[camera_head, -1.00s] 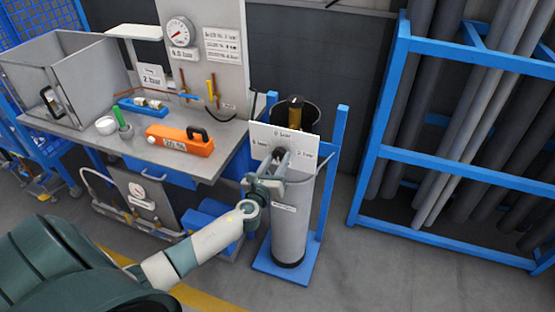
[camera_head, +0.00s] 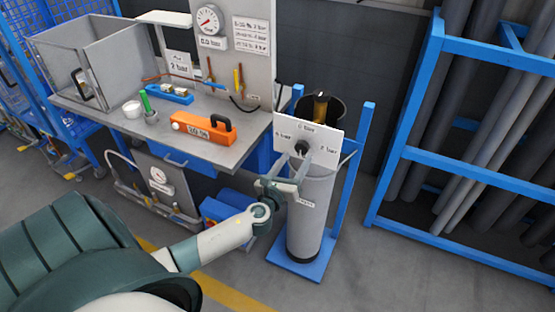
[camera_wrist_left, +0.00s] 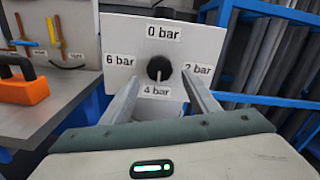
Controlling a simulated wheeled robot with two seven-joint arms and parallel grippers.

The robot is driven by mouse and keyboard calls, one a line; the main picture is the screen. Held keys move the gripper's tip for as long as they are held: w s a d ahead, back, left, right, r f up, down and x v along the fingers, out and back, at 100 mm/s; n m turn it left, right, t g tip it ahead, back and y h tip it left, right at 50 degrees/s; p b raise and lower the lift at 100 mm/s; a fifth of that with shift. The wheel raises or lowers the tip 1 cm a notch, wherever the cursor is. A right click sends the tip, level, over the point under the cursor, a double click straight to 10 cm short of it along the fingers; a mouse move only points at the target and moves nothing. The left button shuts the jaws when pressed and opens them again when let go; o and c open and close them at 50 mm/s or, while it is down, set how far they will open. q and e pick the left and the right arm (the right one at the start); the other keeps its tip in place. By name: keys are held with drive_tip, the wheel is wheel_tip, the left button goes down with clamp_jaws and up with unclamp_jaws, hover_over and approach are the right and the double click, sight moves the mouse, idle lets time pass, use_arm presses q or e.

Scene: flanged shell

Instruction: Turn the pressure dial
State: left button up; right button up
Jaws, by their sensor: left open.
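The pressure dial is a black round knob (camera_wrist_left: 159,68) on a white panel (camera_wrist_left: 190,38) marked 0, 2, 4 and 6 bar. A pale pointer on the knob points down to the 4 bar label in the left wrist view. In the head view the knob (camera_head: 301,147) sits on the panel above a grey cylinder (camera_head: 310,215). My left gripper (camera_wrist_left: 160,88) is open, with one finger on each side below the knob. It looks apart from the knob; in the head view it (camera_head: 296,168) stands just below and in front of it. My right gripper is not in view.
A grey workbench (camera_head: 110,118) on the left holds an orange box (camera_head: 203,127), a blue tray (camera_head: 168,95) and a grey enclosure (camera_head: 75,55). A round gauge (camera_head: 208,19) is on the back panel. A blue pipe rack (camera_head: 470,173) stands at right.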

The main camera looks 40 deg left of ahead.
use_arm(q)
drive_tip(key=b+v, duration=0.3)
drive_tip(key=v, duration=1)
drive_tip(key=s+f+n+g+b, duration=0.1)
drive_tip(key=s+f+n+g, duration=0.25)
drive_tip(key=f, duration=1.05)
drive_tip(key=s+f+n+g+h+b, duration=0.1)
drive_tip(key=s+f+n+g, duration=0.3)
drive_tip(key=f, duration=1)
drive_tip(key=s+f+n+g+b, duration=0.15)
drive_tip(key=s+f+n, duration=0.35)
drive_tip(key=f, duration=0.9)
drive_tip(key=s+d+f+n+g+h, duration=0.1)
drive_tip(key=s+d+f+n+g, duration=0.1)
drive_tip(key=s+d+f+n, duration=0.2)
drive_tip(key=s+d+f+n+g+h+b, duration=0.1)
drive_tip(key=s+d+f+n+g, duration=0.2)
drive_tip(key=s+f+n, duration=0.3)
drive_tip(key=s+d+f+n+g+h+b, duration=0.1)
drive_tip(key=s+d+f+n, duration=0.4)
drive_tip(key=s+f, duration=0.8)
drive_tip(key=s+g, duration=0.1)
drive_tip(key=s, duration=0.7)
drive_tip(key=shift+s+d+f+g, duration=0.2)
drive_tip(key=shift+s+d+g, duration=0.05)
drive_tip(key=shift+s+g, duration=0.1)
